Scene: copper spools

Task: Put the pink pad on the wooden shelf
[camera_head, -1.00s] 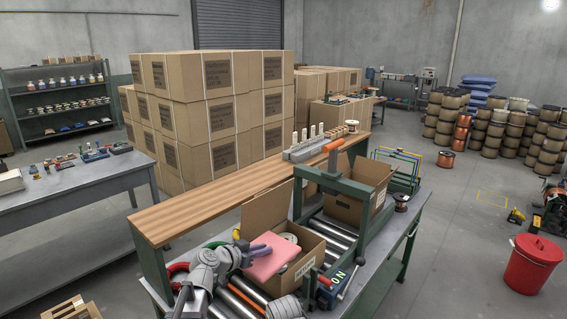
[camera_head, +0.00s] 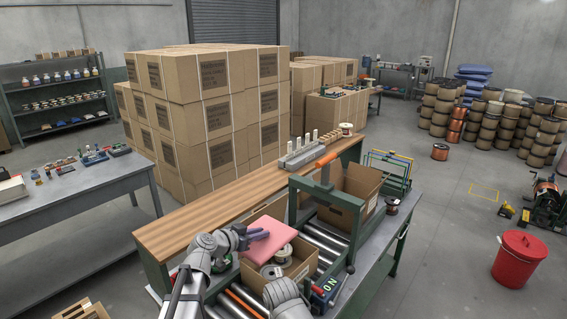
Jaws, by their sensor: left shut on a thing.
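The pink pad (camera_head: 275,242) is a flat, soft-looking square. My left gripper (camera_head: 258,235) is shut on its left edge and holds it tilted above the open carton, near the shelf's front edge. The wooden shelf (camera_head: 195,220) is a long brown board raised behind the roller conveyor, and its near part is bare. My right arm shows only as a grey link at the bottom, in front of the carton; its gripper is out of view.
The open carton (camera_head: 299,272) on the rollers holds spools. A green press frame with an orange handle (camera_head: 325,175) stands over the conveyor. A grey rack with pale pegs (camera_head: 305,153) and a spool (camera_head: 346,129) occupy the shelf's far end.

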